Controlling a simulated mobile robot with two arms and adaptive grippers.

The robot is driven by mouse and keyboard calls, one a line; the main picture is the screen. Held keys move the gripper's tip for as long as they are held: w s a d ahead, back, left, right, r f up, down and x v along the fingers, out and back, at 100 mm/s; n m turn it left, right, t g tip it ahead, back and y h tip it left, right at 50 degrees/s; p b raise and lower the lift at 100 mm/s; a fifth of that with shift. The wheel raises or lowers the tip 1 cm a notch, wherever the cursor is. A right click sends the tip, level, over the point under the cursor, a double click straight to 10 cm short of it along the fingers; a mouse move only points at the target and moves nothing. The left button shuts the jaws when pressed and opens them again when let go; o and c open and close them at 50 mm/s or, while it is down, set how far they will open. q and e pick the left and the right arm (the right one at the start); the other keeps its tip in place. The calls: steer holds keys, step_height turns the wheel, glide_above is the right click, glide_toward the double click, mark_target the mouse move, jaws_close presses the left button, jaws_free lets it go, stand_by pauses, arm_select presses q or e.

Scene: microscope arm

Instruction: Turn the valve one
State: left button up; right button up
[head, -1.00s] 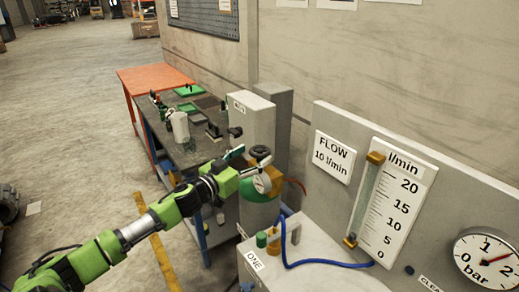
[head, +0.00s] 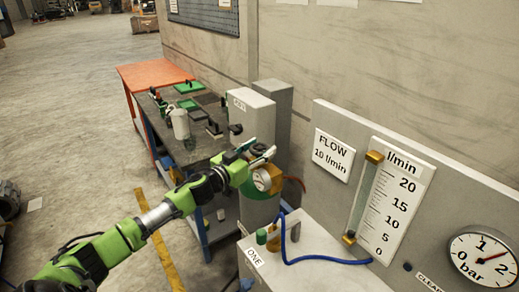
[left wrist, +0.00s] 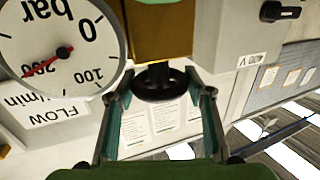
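A black handwheel (left wrist: 160,82) sits on a brass valve body (left wrist: 161,30) in the left wrist view. A round bar gauge (left wrist: 62,45) is beside it, and the gauge also shows in the head view (head: 262,180). My left gripper (head: 257,153) is at the valve and covers the handwheel in the head view. In the left wrist view, my left gripper's fingers (left wrist: 157,88) are apart, one on each side of the handwheel. I cannot tell whether either touches it. A label reading ONE (head: 254,257) is on the white bench front. My right gripper is not in view.
A grey cabinet (head: 250,118) stands close behind the valve. The white bench (head: 318,248) carries a blue hose (head: 310,262). A panel with a flow tube (head: 364,200) and a large bar gauge (head: 487,258) is to the right. A dark-topped workbench (head: 190,150) is behind.

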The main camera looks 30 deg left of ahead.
arm_select(q)
steer(key=shift+d+r+n+y+p, duration=0.15)
steer(key=shift+n+y+p, duration=0.15)
steer(key=shift+n+y, duration=1)
steer(key=shift+y, duration=0.8)
steer(key=n+g+y+b, duration=0.1)
steer(key=n+y+b, duration=0.1)
steer(key=y, duration=0.1)
steer(key=shift+f+b, duration=0.2)
steer(key=shift+b, duration=0.1)
steer(key=shift+r+n+y+b, duration=0.15)
steer(key=shift+n+y+b, duration=0.35)
steer(key=shift+y, duration=0.2)
steer(key=o, duration=1.1)
steer(key=shift+o, duration=0.2)
